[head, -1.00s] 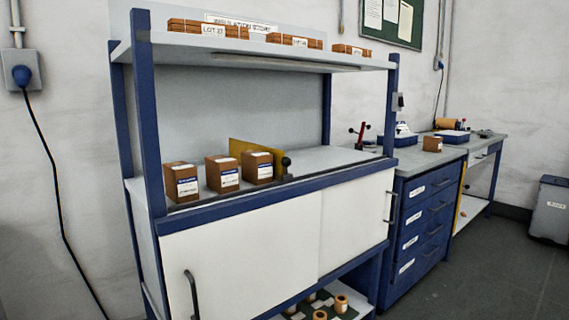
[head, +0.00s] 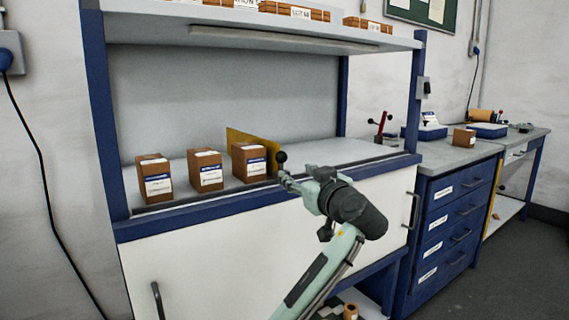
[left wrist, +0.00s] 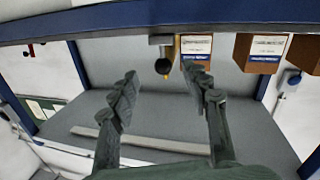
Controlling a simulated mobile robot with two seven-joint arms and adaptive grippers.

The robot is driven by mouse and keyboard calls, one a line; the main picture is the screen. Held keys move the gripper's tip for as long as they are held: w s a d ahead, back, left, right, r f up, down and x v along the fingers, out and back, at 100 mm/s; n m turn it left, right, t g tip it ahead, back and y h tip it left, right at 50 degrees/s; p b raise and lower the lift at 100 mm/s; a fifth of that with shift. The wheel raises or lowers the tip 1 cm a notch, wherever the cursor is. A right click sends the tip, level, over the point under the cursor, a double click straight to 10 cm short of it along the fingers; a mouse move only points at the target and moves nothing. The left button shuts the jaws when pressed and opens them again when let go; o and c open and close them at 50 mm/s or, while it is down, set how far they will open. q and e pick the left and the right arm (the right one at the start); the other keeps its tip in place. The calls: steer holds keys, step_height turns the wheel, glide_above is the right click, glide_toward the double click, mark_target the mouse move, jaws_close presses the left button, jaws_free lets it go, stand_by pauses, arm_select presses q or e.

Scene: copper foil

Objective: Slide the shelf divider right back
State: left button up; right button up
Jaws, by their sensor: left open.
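The yellow shelf divider (head: 238,136) stands upright on the middle shelf, just right of the brown boxes. Its dark round knob (head: 281,157) is at the front; most of the panel is hidden behind the rightmost box. My left gripper (head: 284,180) is in front of the shelf edge, close by the knob. In the left wrist view, which is turned over, the knob (left wrist: 163,66) shows between the open, empty fingers of my left gripper (left wrist: 160,74). I cannot tell whether they touch it. My right gripper is out of view.
Three labelled brown boxes (head: 205,171) stand left of the divider. The shelf (head: 335,151) right of it is clear up to the blue post (head: 414,95). White sliding doors (head: 200,265) are below, and an upper shelf (head: 270,26) holds copper-coloured packs.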

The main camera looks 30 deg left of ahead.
mark_target(284, 158)
arm_select(q)
steer(key=shift+n+y, duration=0.3)
steer(key=shift+n, duration=0.1)
steer(key=w+a, duration=0.1)
steer(key=w+a+r, duration=0.1)
steer(key=a, duration=0.1)
steer(key=w+a+r+p, duration=0.1)
steer(key=a, duration=0.1)
steer(key=shift+w+a, duration=0.15)
steer(key=shift+a, duration=0.1)
steer(key=shift+w+a, duration=0.35)
steer(key=shift+a, duration=0.25)
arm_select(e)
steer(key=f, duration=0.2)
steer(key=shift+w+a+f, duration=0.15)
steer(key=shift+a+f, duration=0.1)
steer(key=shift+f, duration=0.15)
arm_select(q)
jaws_close()
steer(key=shift+f, duration=0.1)
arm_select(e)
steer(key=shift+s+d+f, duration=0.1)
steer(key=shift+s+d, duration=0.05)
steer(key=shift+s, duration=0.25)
